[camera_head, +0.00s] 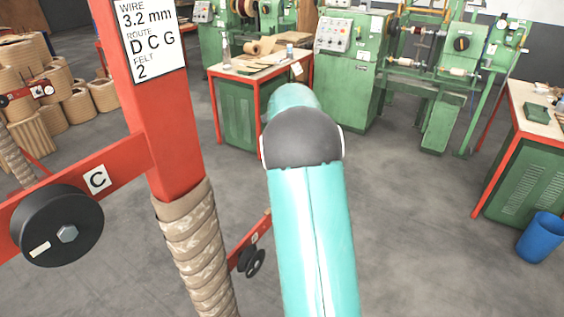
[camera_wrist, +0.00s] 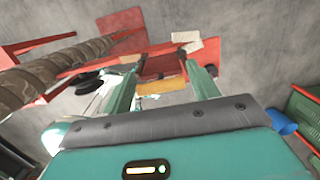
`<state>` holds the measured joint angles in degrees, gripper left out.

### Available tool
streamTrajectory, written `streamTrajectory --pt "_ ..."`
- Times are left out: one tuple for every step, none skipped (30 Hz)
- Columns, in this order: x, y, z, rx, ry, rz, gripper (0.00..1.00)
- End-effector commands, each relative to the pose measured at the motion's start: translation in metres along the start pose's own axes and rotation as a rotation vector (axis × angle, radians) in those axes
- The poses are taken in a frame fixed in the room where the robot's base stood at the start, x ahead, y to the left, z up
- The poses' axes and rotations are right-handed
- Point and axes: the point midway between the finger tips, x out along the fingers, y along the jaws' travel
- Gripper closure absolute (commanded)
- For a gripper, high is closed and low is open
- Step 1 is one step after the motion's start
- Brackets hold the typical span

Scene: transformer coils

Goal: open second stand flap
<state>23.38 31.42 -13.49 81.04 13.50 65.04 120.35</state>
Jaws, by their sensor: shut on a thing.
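In the wrist view, my gripper (camera_wrist: 166,72) has its two green fingers on either side of a small red plate (camera_wrist: 162,65), seemingly the stand flap, and is shut on it. A tan strip (camera_wrist: 162,86) shows along the plate's near edge. The plate is at a red stand arm (camera_wrist: 90,68). How far the flap is open cannot be told. In the head view, my own arm hides the gripper and flap. A red stand post (camera_head: 165,120) with a route sign (camera_head: 150,38) and wrapped lower part rises left of my arm.
A black pulley (camera_head: 60,225) sits on the post's arm marked C, with a smaller pulley (camera_head: 256,263) lower down. Green machines (camera_head: 345,60) and a red-framed bench (camera_head: 520,150) stand behind. A blue bin (camera_head: 540,238) is at right. The grey floor between is clear.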

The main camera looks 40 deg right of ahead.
Motion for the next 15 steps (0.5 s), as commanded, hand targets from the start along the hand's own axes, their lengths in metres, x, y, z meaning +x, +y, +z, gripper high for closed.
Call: streamTrajectory --pt "-0.0006 0.0002 0.0026 -0.002 -0.006 -0.003 0.82" --pt "-0.0006 0.0002 0.0026 -0.003 -0.006 -0.003 0.35" --pt "-0.0005 0.0002 0.0025 -0.003 -0.006 -0.003 0.27" --pt "-0.0004 0.0002 0.0023 -0.003 -0.005 -0.002 0.23" --pt "-0.0003 0.0002 0.0021 -0.002 -0.005 -0.002 0.23" --pt "-0.0003 0.0002 0.0018 -0.002 -0.004 -0.002 0.23" --pt "-0.0002 0.0002 0.0016 -0.002 -0.004 -0.002 0.23" --pt "-0.0002 0.0002 0.0015 -0.002 -0.003 -0.001 0.23" --pt "-0.0002 0.0002 0.0013 -0.002 -0.003 -0.001 0.23" --pt "-0.0001 0.0002 0.0011 -0.002 -0.003 -0.001 0.23" --pt "-0.0001 0.0002 0.001 -0.002 -0.002 -0.001 0.23" --pt "-0.0005 0.0001 0.001 -0.002 -0.002 -0.001 0.23" --pt "-0.0012 0.0001 0.0009 -0.001 -0.002 -0.001 0.23" --pt "-0.0025 0.0001 0.0009 -0.001 -0.002 -0.001 0.23" --pt "-0.0051 0.0 0.0009 -0.001 -0.002 -0.001 0.23"
